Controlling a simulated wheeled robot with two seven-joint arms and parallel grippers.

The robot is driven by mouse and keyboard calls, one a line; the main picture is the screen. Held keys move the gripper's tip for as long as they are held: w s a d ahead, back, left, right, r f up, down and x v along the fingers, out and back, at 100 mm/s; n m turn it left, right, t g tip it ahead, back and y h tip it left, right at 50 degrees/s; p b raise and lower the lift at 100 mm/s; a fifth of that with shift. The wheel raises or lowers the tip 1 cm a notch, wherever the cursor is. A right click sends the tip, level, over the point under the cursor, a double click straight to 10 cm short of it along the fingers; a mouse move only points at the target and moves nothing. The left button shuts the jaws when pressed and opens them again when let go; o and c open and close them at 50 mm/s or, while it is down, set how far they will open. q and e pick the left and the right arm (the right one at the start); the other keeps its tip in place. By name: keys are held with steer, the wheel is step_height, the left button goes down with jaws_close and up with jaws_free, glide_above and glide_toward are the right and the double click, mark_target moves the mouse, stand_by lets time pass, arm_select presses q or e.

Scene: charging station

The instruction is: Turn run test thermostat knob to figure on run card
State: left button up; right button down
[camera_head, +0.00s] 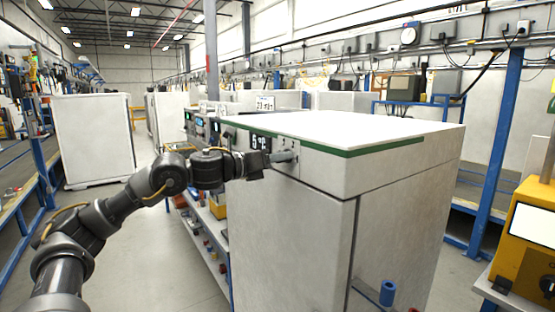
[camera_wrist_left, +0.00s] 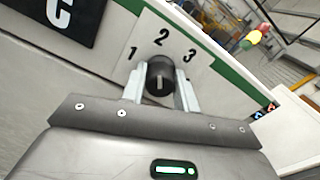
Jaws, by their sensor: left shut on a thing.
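The thermostat knob (camera_wrist_left: 160,72) is dark and round, on a light dial plate marked 1, 2 and 3 in the left wrist view. A short pale line shows on its face; I cannot tell which figure it points to. My left gripper (camera_wrist_left: 160,90) is shut on the knob, one finger on each side. In the head view my left gripper (camera_head: 284,157) meets the front of the white cabinet (camera_head: 290,220) near its top, hiding the knob. A small white card (camera_head: 265,103) stands behind the cabinet top; its print is too small to read surely. My right gripper is out of view.
A dark display (camera_head: 260,142) reading about 5 °C is beside the knob. A green strip (camera_head: 375,149) edges the cabinet top. A blue post (camera_head: 497,150) and a yellow machine (camera_head: 525,240) stand at right.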

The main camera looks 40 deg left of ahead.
arm_select(q)
steer(key=shift+n, duration=1.2)
steer(key=n, duration=0.2)
steer(key=shift+n+b, duration=0.3)
steer(key=shift+n, duration=0.1)
steer(key=n, duration=0.5)
steer(key=shift+n, duration=0.3)
steer(key=o, duration=1)
